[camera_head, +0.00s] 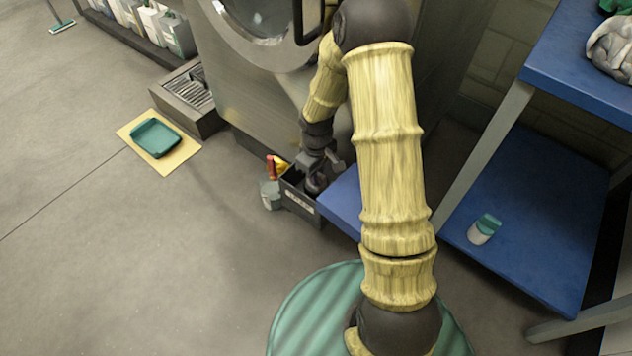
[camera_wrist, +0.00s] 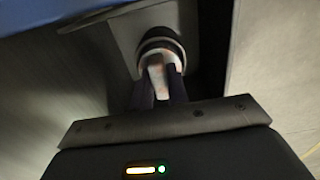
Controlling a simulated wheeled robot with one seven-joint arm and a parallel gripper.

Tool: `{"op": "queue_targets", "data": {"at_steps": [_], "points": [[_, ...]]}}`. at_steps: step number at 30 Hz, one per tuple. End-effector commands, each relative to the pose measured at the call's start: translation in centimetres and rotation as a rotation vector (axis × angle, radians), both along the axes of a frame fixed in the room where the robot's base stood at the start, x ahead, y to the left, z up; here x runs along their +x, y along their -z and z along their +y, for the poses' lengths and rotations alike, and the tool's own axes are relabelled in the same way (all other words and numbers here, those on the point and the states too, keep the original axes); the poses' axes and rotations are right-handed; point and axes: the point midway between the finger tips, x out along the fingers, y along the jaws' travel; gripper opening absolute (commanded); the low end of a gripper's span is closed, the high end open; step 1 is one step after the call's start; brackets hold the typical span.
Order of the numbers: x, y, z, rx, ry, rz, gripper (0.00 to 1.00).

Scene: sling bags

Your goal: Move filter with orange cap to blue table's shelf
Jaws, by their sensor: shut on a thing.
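In the head view my gripper (camera_head: 318,172) reaches down at the small dark grey bin (camera_head: 303,203) by the machine's foot. It is shut on a dark round thing (camera_head: 316,185), which the fingers partly cover. In the wrist view my gripper (camera_wrist: 159,75) holds this thing, which shows a dark ring (camera_wrist: 160,40) around a paler middle. I cannot make out an orange cap on it. The blue table (camera_head: 575,70) stands at the right. Its low blue shelf (camera_head: 540,245) carries a white container with a teal cap (camera_head: 484,229).
A red-and-yellow item (camera_head: 274,167) and a grey-green container (camera_head: 270,194) are at the bin's left. A blue panel (camera_head: 342,203) lies right of the bin, partly behind my arm. A teal tray (camera_head: 156,138) sits on a yellow mat.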

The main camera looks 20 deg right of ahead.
Motion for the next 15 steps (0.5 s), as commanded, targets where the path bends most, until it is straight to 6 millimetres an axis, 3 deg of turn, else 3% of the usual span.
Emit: {"op": "queue_targets", "data": {"at_steps": [15], "points": [[-0.1, -1.3, 0.0, 0.0, 0.0, 0.003, 0.0]]}}
